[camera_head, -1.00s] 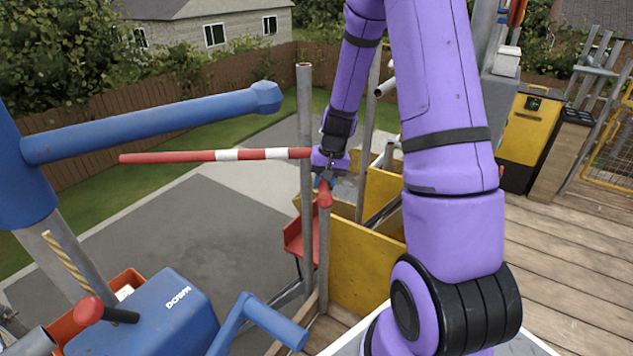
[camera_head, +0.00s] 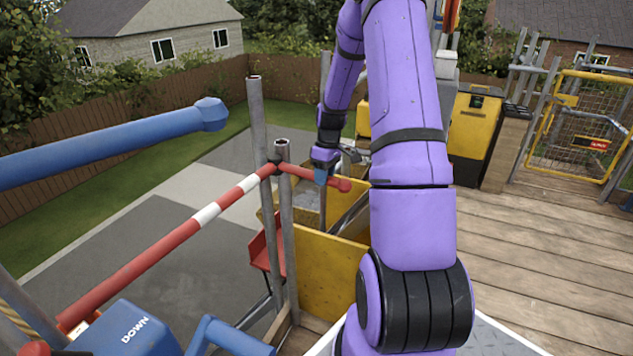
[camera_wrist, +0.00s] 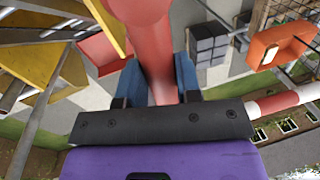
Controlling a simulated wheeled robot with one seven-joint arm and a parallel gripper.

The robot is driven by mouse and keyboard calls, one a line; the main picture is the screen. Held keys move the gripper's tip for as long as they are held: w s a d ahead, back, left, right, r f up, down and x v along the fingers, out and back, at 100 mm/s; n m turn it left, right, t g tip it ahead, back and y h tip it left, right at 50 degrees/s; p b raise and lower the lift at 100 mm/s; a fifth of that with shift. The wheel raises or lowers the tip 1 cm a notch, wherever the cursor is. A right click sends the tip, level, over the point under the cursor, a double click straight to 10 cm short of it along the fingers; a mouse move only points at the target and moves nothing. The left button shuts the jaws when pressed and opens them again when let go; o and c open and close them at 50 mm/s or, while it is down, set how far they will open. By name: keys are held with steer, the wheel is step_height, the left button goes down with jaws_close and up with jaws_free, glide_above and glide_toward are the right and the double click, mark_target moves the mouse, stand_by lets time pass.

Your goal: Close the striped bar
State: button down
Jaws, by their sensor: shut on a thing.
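The striped bar (camera_head: 205,216) is red and white. It runs from the lower left, past a pair of grey posts (camera_head: 258,130), to a short red end with a round knob (camera_head: 345,185) on the right. My gripper (camera_head: 321,175) is shut on that short red end, between the posts and the knob. In the wrist view the red bar (camera_wrist: 158,55) lies between the blue fingers (camera_wrist: 155,82). A red and white stretch of it (camera_wrist: 285,100) shows at the right there. The bar's far end is near the blue machine at the lower left.
A blue beam (camera_head: 120,145) reaches across the upper left. The blue machine marked DOWN (camera_head: 130,332) stands at the lower left. Yellow panels (camera_head: 333,262) are below my gripper. The plank deck (camera_head: 540,250) at the right is mostly clear.

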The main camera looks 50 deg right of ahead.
steer(key=shift+w+d+n, duration=0.3)
steer(key=shift+d+n, duration=0.4)
steer(key=shift+d, duration=0.2)
steer(key=c, duration=0.8)
jaws_free()
steer(key=shift+w+d, duration=0.1)
steer(key=shift+d, duration=0.05)
step_height(320, 180, up, 11)
steer(key=d, duration=0.1)
steer(key=shift+w+d+f, duration=0.15)
steer(key=shift+w+d, duration=0.2)
steer(key=shift+d, duration=0.05)
